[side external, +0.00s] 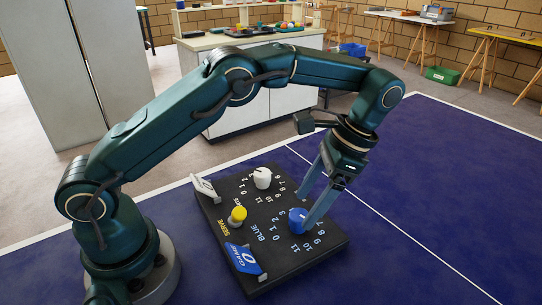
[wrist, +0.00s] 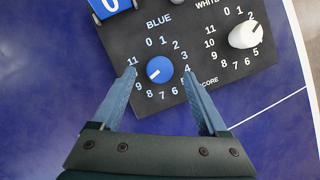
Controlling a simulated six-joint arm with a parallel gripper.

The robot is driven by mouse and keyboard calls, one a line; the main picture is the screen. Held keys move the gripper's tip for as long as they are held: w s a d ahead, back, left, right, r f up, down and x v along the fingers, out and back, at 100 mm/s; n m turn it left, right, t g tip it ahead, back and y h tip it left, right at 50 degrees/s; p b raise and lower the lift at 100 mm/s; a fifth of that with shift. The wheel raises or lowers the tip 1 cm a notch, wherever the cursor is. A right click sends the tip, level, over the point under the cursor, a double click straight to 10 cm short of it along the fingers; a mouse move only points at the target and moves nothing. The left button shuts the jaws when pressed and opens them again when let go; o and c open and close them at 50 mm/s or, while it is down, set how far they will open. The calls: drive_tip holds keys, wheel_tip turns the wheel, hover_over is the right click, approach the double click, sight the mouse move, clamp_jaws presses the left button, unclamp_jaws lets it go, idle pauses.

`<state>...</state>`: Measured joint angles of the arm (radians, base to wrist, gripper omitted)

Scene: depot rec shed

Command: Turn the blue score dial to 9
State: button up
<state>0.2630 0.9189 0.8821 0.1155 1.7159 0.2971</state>
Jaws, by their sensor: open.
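The blue score dial (side external: 297,215) is a round knob on a black scoreboard panel (side external: 325,240), ringed by white numbers. In the wrist view the blue dial (wrist: 160,69) has a white mark pointing lower left, about toward the 9. The number 10 is hidden behind a finger. My gripper (side external: 305,209) is open at the dial, and in the wrist view my gripper (wrist: 159,71) has one fingertip on each side of it with gaps between. I cannot tell how far the tips are above the panel.
A white dial (side external: 262,178), a yellow knob (side external: 238,214), a blue flip card (side external: 243,258) and a white flip card (side external: 205,188) are on the same panel. The panel lies on a blue table (side external: 420,200) with white lines. The table right of the panel is clear.

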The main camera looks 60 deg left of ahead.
drive_tip(key=shift+v, duration=1.3)
wheel_tip(320, 180, up, 3)
wheel_tip(320, 180, up, 7)
drive_tip(key=n+t+h, duration=0.1)
drive_tip(key=t, duration=0.1)
hover_over(297, 209)
drive_tip(key=s+a+r+n+t, duration=0.2)
drive_tip(key=s+r+t, duration=0.1)
drive_tip(key=s+r, duration=0.15)
drive_tip(key=s+a+f+n+t+h, duration=0.1)
drive_tip(key=s+f+n+t, duration=0.2)
drive_tip(key=s+f, duration=0.5)
drive_tip(key=shift+s+a+t, duration=0.15)
drive_tip(key=shift+s+t, duration=0.05)
drive_tip(key=shift+t, duration=0.5)
drive_tip(key=shift+f, duration=0.1)
